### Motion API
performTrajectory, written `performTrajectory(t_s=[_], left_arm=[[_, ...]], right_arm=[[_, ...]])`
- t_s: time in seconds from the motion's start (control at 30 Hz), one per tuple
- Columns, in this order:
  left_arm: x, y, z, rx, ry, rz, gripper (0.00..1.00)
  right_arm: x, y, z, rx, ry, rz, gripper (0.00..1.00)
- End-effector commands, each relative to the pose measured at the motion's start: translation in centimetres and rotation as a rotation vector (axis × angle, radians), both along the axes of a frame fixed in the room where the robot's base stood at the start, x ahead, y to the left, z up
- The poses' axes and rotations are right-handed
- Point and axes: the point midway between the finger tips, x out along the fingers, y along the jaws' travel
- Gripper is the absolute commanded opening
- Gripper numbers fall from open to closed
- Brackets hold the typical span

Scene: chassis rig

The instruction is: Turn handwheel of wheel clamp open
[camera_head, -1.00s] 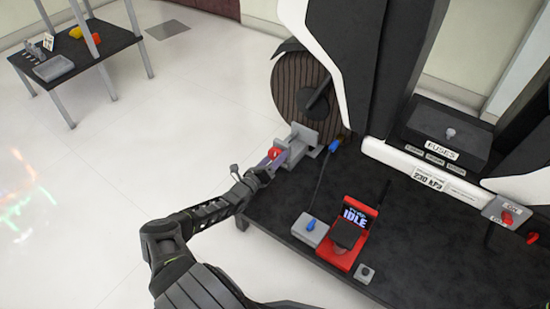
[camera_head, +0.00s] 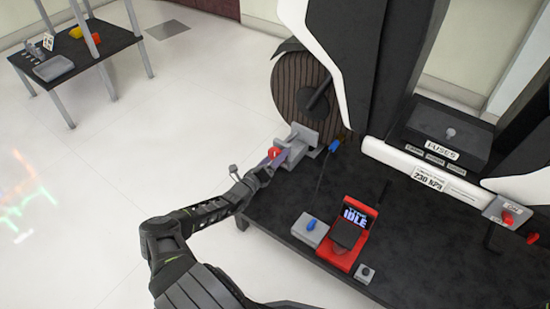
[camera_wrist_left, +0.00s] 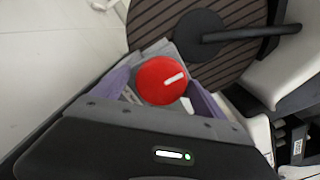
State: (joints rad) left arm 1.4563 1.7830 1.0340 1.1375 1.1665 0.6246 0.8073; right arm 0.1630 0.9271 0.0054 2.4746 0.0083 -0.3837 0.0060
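The wheel clamp (camera_head: 303,137) is a grey block at the foot of the brown ribbed wheel, at the left end of the black bench. Its red round handwheel (camera_head: 273,153) faces left. In the left wrist view the handwheel (camera_wrist_left: 162,80) shows as a red disc with a slanted white mark. My left gripper (camera_head: 266,162) is at the handwheel. In the left wrist view its purple fingers (camera_wrist_left: 161,88) are spread, one on each side of the red disc; whether they touch its rim is unclear. My right gripper is out of view.
The ribbed wheel (camera_head: 300,88) stands behind the clamp. A blue-handled lever (camera_head: 334,146) is right of it. On the black bench are a red device reading IDLE (camera_head: 349,237) and a grey box with a blue knob (camera_head: 308,229). A side table (camera_head: 95,48) stands far left.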

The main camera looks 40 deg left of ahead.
Motion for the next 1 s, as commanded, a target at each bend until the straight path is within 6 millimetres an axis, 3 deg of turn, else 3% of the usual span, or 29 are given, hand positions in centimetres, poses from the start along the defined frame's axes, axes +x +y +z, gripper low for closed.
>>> performTrajectory(t_s=[0.37, 0.8, 1.0], left_arm=[[-0.5, -0.1, 0.1, 0.001, 0.000, -0.001, 0.85], [-6.9, -0.1, 0.2, 0.001, 0.001, 0.000, 0.85], [-7.8, -0.2, 0.0, 0.001, -0.001, -0.001, 0.85]], right_arm=[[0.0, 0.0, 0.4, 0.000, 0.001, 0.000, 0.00], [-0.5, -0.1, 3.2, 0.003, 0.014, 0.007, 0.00], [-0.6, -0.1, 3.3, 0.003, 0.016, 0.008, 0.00]])
